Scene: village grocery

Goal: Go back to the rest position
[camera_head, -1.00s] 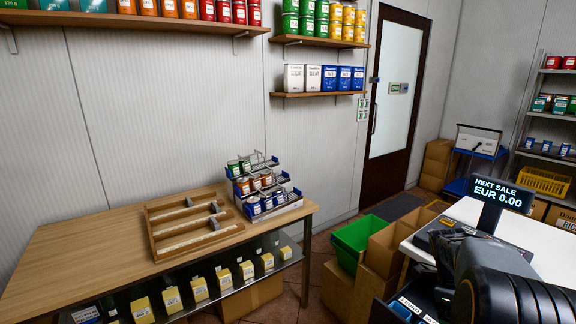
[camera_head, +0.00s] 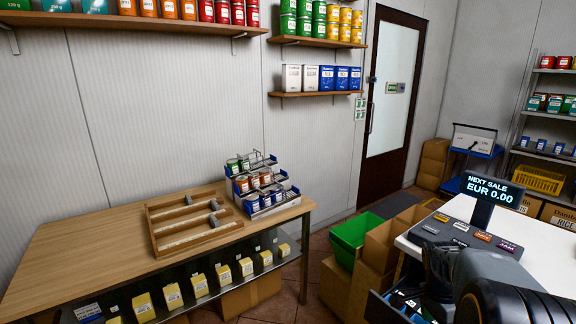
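My arm shows as dark links at the lower right of the head view, in front of the white checkout counter (camera_head: 407,246). The end of the arm is low beside the register, over or near the open drawer (camera_head: 383,308); the fingers cannot be made out, so I cannot tell whether my gripper is open or holds anything. The cash register (camera_head: 462,240) has a row of coloured, labelled keys, and its display (camera_head: 494,192) reads "NEXT SALE EUR 0.00".
A wooden table (camera_head: 85,255) at left carries a wooden tray (camera_head: 160,253) and a stepped can rack (camera_head: 293,194). A green crate (camera_head: 350,236) and cardboard boxes (camera_head: 380,247) stand between table and counter. Shelves line the walls; a door (camera_head: 393,85) is behind.

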